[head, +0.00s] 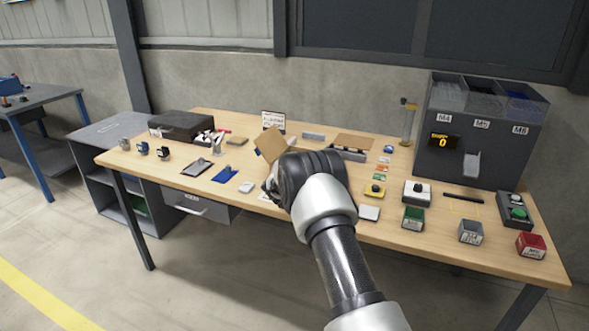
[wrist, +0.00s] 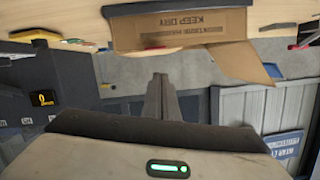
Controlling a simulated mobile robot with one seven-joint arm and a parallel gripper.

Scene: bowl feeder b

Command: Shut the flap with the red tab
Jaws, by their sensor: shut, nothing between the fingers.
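A cardboard flap (head: 269,142) stands raised and tilted near the middle of the table in the head view; my arm hides most of what is below it. In the wrist view a cardboard box (wrist: 185,32) printed "KEEP DRY" is at the top, with a flap (wrist: 240,63) sticking out toward the lower right. In the head view my arm largely hides the fingers.
The grey dispenser (head: 470,140) is at the back right.

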